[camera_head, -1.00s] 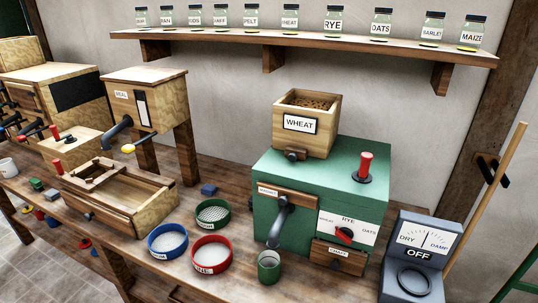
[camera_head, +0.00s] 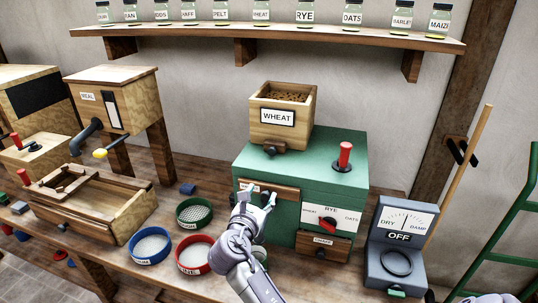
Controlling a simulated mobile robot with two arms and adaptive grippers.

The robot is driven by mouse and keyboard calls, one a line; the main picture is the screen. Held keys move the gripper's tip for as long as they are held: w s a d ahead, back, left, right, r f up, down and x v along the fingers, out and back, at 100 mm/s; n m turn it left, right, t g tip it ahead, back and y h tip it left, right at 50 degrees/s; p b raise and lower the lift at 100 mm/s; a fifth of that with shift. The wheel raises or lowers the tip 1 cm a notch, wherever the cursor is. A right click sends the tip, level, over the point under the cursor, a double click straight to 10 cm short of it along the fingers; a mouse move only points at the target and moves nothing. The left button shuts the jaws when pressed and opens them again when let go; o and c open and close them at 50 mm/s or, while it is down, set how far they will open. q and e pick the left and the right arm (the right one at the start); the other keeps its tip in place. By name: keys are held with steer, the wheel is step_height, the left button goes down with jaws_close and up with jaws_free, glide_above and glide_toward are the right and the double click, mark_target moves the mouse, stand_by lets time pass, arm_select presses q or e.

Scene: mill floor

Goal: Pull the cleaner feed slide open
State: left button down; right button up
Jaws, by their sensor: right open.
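The green cleaner (camera_head: 308,158) stands on the bench with a wooden hopper (camera_head: 299,134) labelled WHEAT on top, holding grain. A small dark knob (camera_head: 271,150) shows low on the hopper's front, at what looks like the feed slide; how far the slide is out I cannot tell. My right gripper (camera_head: 261,191) is open and empty in front of the cleaner's upper left front, below the knob in the picture and apart from it. It covers part of a wooden board (camera_head: 287,186) and the spout there. My left gripper is not in view.
A red-handled lever (camera_head: 345,157) stands on the cleaner's top; a selector dial (camera_head: 326,225) and a CHAFF drawer (camera_head: 321,246) are on its front. Blue, red and green round sieves lie to the left. A grey DRY/DAMP meter (camera_head: 399,240) stands to the right.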

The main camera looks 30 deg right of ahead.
mark_target(271, 152)
steer(key=w+d+r+n+p, duration=0.1)
steer(key=w+d, duration=0.2)
steer(key=w+d+r, duration=0.1)
steer(key=w+d, duration=0.2)
steer(key=w, duration=0.1)
steer(key=w+d+r+n+h+p, duration=0.1)
steer(key=w+d+r, duration=0.1)
steer(key=w+d, duration=0.1)
steer(key=shift+w+d+n+t+p, duration=0.25)
steer(key=shift+d+n+t+p, duration=0.05)
steer(key=shift+d+t+p, duration=0.1)
steer(key=shift+w+d+f, duration=0.15)
steer(key=shift+w+d, duration=0.05)
steer(key=shift+d, duration=0.05)
steer(key=shift+c, duration=0.3)
jaws_close()
